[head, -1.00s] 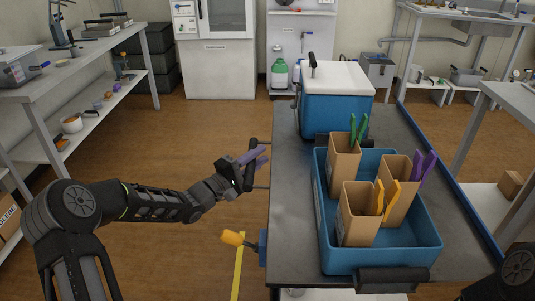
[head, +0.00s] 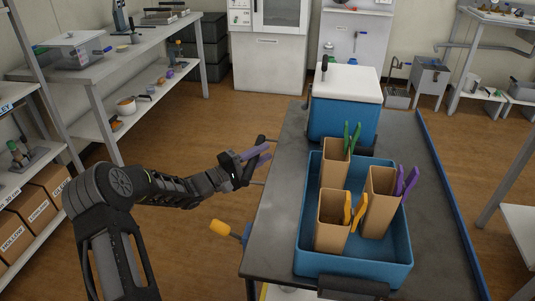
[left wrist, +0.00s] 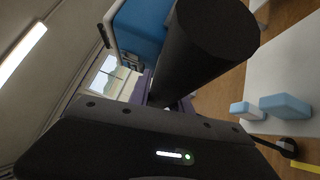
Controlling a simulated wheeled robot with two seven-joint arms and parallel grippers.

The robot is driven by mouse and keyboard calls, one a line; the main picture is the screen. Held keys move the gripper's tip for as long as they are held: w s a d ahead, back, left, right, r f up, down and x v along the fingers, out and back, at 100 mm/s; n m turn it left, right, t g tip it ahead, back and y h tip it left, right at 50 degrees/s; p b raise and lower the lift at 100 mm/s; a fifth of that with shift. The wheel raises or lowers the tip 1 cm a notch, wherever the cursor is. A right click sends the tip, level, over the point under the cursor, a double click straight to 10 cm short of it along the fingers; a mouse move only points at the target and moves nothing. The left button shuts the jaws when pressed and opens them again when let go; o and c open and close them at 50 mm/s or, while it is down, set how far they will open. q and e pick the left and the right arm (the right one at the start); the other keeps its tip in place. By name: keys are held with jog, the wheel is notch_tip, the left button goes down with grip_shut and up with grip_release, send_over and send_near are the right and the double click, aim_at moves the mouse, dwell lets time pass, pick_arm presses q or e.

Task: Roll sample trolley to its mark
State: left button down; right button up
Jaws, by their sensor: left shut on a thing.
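The sample trolley (head: 272,228) has a dark grey top with a blue right edge and fills the middle right of the head view. My left gripper (head: 256,155), with purple fingers, is shut on the black handle at the trolley's left side. In the left wrist view the handle (left wrist: 215,45) shows as a thick black bar close to the camera. A yellow-orange knob (head: 219,228) on a blue bracket sticks out from the trolley's left side. A small piece of yellow floor marking (head: 263,291) shows by the near left corner. My right gripper is out of view.
On the trolley stand a blue tray (head: 312,262) of cardboard holders with coloured tools and a blue cooler (head: 340,118) with a white lid. A shelved bench (head: 100,65) stands at left, a white cabinet (head: 268,62) at the back. Brown floor (head: 190,125) lies clear between bench and trolley.

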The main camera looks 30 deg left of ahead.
pick_arm(q)
jog(key=shift+f, duration=0.15)
jog(key=c, duration=1.2)
grip_release()
jog(key=v, duration=0.8)
jog(key=shift+w, duration=0.1)
